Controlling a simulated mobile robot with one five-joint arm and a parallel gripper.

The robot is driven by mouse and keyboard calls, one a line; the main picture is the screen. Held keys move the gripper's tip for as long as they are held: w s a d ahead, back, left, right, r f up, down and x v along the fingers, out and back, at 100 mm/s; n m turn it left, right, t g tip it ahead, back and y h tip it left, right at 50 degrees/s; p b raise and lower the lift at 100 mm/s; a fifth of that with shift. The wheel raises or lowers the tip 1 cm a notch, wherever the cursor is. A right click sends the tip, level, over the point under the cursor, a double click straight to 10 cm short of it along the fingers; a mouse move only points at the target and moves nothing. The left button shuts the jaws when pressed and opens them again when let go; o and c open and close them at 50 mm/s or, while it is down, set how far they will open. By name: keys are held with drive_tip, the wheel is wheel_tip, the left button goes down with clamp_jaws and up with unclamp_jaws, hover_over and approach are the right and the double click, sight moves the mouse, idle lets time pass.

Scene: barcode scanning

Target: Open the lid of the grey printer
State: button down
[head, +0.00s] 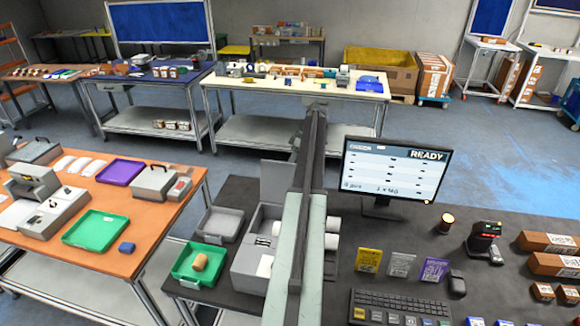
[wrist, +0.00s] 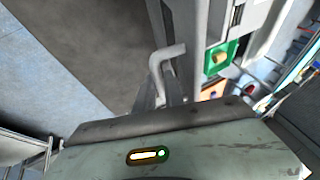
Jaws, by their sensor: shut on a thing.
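The grey printer (head: 248,262) stands on the dark desk, left of my arm, which covers part of it. Its grey lid (head: 277,182) stands upright at the far side of the printer, and the printer's inside shows. My gripper is hidden behind my arm in the head view. In the wrist view my gripper (wrist: 168,85) is shut on a thin light-grey part, which looks like the lid's edge; the exact contact is hard to make out.
A green tray (head: 180,274) with a brown roll (head: 200,262) lies left of the printer; the tray also shows in the wrist view (wrist: 208,70). A monitor (head: 390,172), keyboard (head: 400,305) and scanner (head: 487,235) stand right of my arm. An orange-topped table (head: 150,222) is at the left.

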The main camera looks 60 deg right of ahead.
drive_tip(key=shift+w+d+f, duration=0.1)
drive_tip(key=shift+w+d, duration=0.15)
drive_tip(key=shift+d, duration=0.1)
drive_tip(key=c, duration=1.6)
unclamp_jaws()
drive_tip(key=shift+c, duration=0.2)
drive_tip(key=shift+o, duration=0.8)
drive_tip(key=shift+w+d+f, duration=0.25)
drive_tip(key=shift+d+f, duration=0.1)
drive_tip(key=shift+f, duration=0.05)
drive_tip(key=shift+s+r, duration=0.1)
drive_tip(key=shift+s, duration=0.05)
drive_tip(key=shift+s+a, duration=0.1)
